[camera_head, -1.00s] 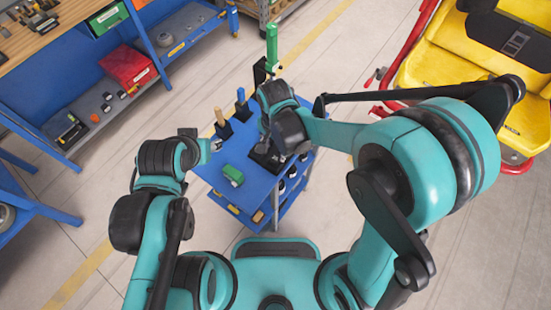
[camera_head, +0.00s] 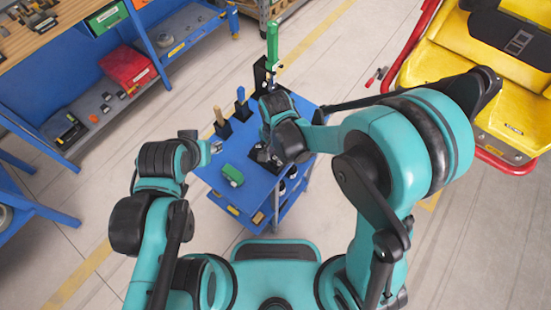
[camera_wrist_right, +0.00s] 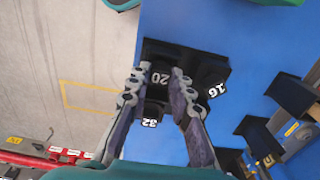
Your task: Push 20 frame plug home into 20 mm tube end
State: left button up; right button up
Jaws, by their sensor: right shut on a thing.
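I cannot tell the plug's outline from the block. In the head view the right gripper (camera_head: 265,150) is partly hidden by its own wrist. My left gripper (camera_head: 214,147) is above the cart's left edge, and its jaws are too small to read. I cannot make out a 20 mm tube end.
The blue cart top (camera_head: 258,185) carries a green block (camera_head: 232,175), a wooden-handled tool (camera_head: 219,117) and a blue-handled tool (camera_head: 240,96) in black stands. A tall green tool (camera_head: 272,48) stands at the back. A yellow coaster car (camera_head: 425,65) is at right.

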jog(key=shift+r, duration=0.55)
jog(key=r+p, duration=0.1)
jog(key=r, duration=0.1)
jog(key=d+r+p, duration=0.1)
jog(key=r, duration=0.1)
jog(key=shift+s+d, duration=0.15)
jog(key=shift+s, duration=0.05)
jog(key=s+d+r+p, duration=0.2)
jog(key=d+r, duration=0.3)
jog(key=d, duration=0.4)
jog(key=shift+s+d+r, duration=0.4)
jog(key=shift+s, duration=0.1)
